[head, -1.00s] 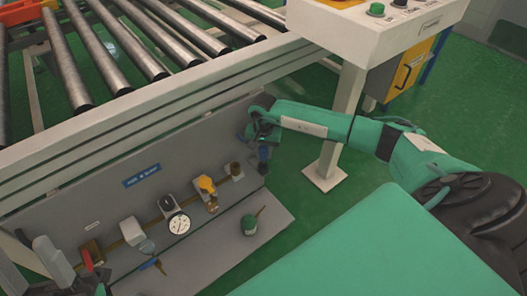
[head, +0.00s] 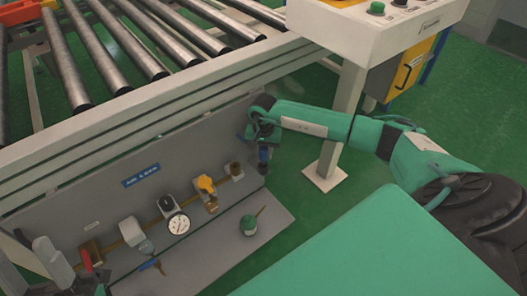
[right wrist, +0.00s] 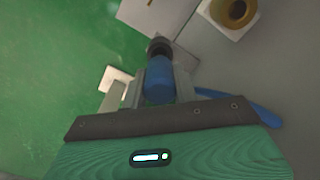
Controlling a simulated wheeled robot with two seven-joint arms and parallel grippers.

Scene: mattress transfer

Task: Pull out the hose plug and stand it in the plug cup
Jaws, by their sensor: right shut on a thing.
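My right gripper (head: 262,146) is beside the right end of the grey panel. It is shut on the blue hose plug (head: 263,154). The right wrist view shows the plug (right wrist: 159,82) between the fingers (right wrist: 158,88), its dark end pointing away from the palm. The plug is apart from the brass-ringed socket (right wrist: 236,12). A brown fitting (head: 235,170) sits on the panel's right part.
The panel carries a yellow valve (head: 207,186), a round gauge (head: 179,224) and other fittings to the left. The grey shelf (head: 215,252) has free room around the vessel. The roller conveyor (head: 150,65) is above; a white leg (head: 340,125) stands right of the gripper.

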